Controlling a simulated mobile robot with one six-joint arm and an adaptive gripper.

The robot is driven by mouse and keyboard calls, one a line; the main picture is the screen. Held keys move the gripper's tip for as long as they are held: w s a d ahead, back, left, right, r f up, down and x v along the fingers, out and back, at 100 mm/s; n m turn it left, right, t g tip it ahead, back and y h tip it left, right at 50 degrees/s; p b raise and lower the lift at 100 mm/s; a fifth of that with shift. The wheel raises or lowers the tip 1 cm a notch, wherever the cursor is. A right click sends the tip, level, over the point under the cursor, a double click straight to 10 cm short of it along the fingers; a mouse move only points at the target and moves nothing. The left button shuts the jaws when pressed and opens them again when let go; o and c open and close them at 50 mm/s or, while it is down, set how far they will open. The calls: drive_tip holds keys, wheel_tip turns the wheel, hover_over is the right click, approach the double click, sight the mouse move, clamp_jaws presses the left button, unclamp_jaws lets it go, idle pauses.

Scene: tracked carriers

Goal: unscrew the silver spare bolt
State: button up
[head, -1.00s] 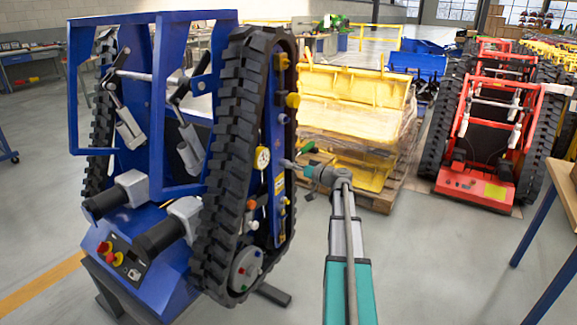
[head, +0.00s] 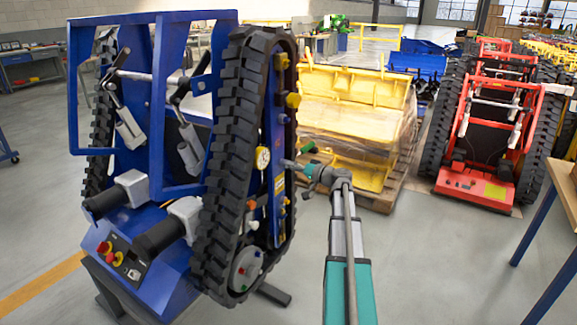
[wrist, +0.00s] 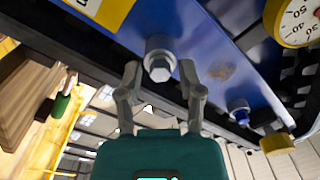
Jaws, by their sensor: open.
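The silver bolt (wrist: 160,58) has a round collar and a hex head. It sticks out of the blue side panel (wrist: 207,45) of the upended tracked carrier (head: 182,105). In the wrist view my gripper (wrist: 160,74) is open, with one finger on each side of the bolt head. A small gap shows on both sides, and neither finger visibly touches the head. In the head view my gripper (head: 288,164) reaches the panel inside the right track, and the bolt cannot be made out there.
A yellow-rimmed dial (wrist: 294,20), a blue bolt (wrist: 238,110) and a yellow knob (wrist: 277,140) sit on the panel to the right. A green-handled part (wrist: 62,103) is at left. Black track (head: 232,150) borders the panel. Stacked yellow parts (head: 350,85) stand behind my arm.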

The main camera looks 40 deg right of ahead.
drive_tip(key=m, duration=0.5)
idle(0.7)
clamp_jaws()
drive_tip(key=shift+n, duration=4.7)
